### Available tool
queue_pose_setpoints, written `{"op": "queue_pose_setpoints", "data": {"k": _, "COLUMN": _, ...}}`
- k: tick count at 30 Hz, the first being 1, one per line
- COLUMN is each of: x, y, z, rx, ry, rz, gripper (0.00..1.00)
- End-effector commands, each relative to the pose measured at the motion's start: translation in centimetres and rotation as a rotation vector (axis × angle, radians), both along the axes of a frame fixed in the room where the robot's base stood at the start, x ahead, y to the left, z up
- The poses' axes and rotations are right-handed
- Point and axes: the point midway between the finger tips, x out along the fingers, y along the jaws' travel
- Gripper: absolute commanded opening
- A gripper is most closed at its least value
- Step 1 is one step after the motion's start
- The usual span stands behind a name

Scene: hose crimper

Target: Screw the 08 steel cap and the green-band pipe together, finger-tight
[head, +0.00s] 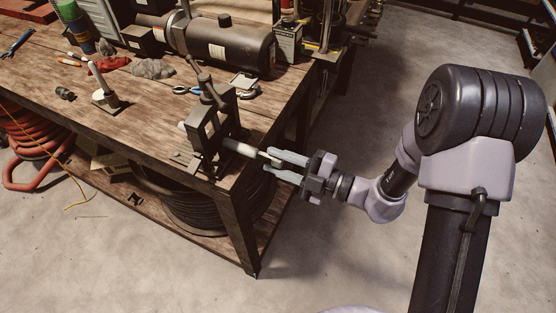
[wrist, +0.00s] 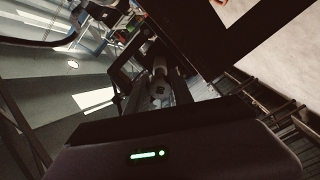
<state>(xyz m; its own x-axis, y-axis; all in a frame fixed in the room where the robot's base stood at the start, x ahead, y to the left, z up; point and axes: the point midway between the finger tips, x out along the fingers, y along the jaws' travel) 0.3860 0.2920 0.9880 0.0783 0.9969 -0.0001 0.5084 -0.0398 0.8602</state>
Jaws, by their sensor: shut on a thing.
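A pale pipe (head: 240,148) lies roughly level in the bench vise (head: 213,130), its near end sticking out past the table edge. I cannot make out a green band on it. My gripper (head: 271,160) is at this free end, its two grey fingers shut on a small piece in line with the pipe, which I take to be the steel cap. The fingers mostly hide the cap, and its 08 marking is not readable. Whether its thread touches the pipe cannot be told. In the wrist view, the pipe (wrist: 160,72) shows dimly, pointing towards the camera.
The wooden workbench (head: 130,150) carries a large dark cylindrical machine (head: 225,45), a small stand with an upright pale rod (head: 103,90), rags and tools. A red hose coil (head: 35,150) lies at the left. The floor right of the bench is clear around my arm.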

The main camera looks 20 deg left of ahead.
Motion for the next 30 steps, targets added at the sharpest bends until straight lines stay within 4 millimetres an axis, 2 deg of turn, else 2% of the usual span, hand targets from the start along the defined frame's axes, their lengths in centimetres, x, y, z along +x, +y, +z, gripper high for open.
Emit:
{"op": "queue_pose_setpoints", "data": {"k": 7, "x": 0.0, "y": 0.1, "z": 0.0, "rx": 0.073, "ry": 0.930, "rz": 0.000, "gripper": 0.00}}
{"op": "queue_pose_setpoints", "data": {"k": 8, "x": 0.0, "y": 0.2, "z": 0.0, "rx": 0.078, "ry": 0.992, "rz": 0.000, "gripper": 0.29}}
{"op": "queue_pose_setpoints", "data": {"k": 11, "x": 0.0, "y": 0.1, "z": 0.0, "rx": 0.077, "ry": 0.978, "rz": 0.000, "gripper": 0.49}}
{"op": "queue_pose_setpoints", "data": {"k": 12, "x": 0.0, "y": 0.1, "z": 0.0, "rx": 0.077, "ry": 0.978, "rz": 0.000, "gripper": 0.53}}
{"op": "queue_pose_setpoints", "data": {"k": 25, "x": 0.0, "y": 0.0, "z": 0.0, "rx": 0.077, "ry": 0.976, "rz": 0.000, "gripper": 0.53}}
{"op": "queue_pose_setpoints", "data": {"k": 28, "x": 0.0, "y": -1.0, "z": 0.1, "rx": 0.078, "ry": 0.976, "rz": -0.003, "gripper": 0.53}}
{"op": "queue_pose_setpoints", "data": {"k": 30, "x": -0.1, "y": -2.5, "z": 0.3, "rx": 0.080, "ry": 0.978, "rz": -0.005, "gripper": 0.53}}
